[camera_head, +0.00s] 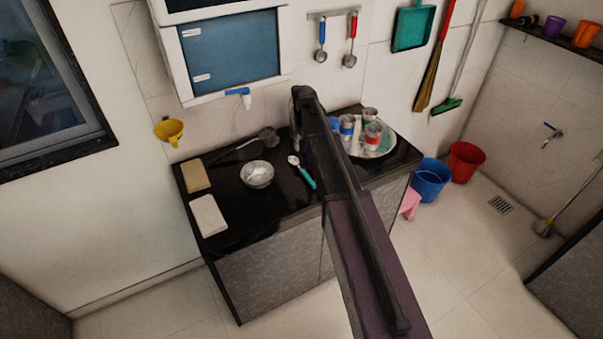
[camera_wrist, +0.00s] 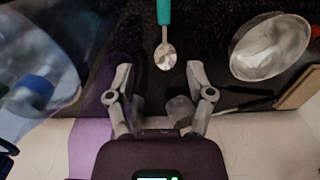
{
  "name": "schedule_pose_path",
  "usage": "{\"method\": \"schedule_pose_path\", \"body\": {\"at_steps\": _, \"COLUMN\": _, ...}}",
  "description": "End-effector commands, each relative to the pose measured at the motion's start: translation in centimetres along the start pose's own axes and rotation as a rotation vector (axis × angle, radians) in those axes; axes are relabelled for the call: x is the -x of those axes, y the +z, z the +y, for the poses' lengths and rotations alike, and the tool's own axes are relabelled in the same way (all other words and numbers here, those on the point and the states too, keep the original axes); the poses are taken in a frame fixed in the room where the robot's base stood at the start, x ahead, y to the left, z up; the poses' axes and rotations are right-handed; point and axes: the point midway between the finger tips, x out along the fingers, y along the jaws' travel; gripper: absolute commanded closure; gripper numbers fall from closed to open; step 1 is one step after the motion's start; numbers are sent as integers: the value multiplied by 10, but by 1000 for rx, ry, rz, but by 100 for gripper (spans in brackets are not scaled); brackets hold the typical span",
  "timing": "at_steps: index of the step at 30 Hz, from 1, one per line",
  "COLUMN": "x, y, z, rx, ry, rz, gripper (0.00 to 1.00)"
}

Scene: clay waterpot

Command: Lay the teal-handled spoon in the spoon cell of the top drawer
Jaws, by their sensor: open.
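The teal-handled spoon (camera_head: 303,174) lies on the black counter between the metal bowl and my arm. In the wrist view the spoon (camera_wrist: 165,48) points its silver bowl end toward my gripper, with the teal handle running out of the top edge. My gripper (camera_wrist: 160,76) is open and empty, its two fingers spread either side of the spoon's line. The spoon's bowl end appears just beyond the fingertips; I cannot tell the height between them. I cannot make out an open top drawer or a spoon cell.
A round tray (camera_head: 386,150) with several cups stands at the right. The counter's front (camera_head: 270,278) is grey.

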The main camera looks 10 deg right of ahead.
Motion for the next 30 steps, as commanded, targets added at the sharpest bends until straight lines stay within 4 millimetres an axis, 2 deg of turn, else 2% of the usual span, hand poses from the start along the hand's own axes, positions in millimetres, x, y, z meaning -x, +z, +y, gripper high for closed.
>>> {"method": "schedule_pose_path", "body": {"at_steps": 1, "x": -8, "y": 0, "z": 0, "rx": 0, "ry": 0, "rz": 0, "gripper": 31}}
{"method": "schedule_pose_path", "body": {"at_steps": 21, "x": -58, "y": 0, "z": 0, "rx": -1, "ry": 0, "rz": 0, "gripper": 31}}
{"method": "schedule_pose_path", "body": {"at_steps": 30, "x": -73, "y": 0, "z": 0, "rx": -1, "ry": 0, "rz": 0, "gripper": 31}}
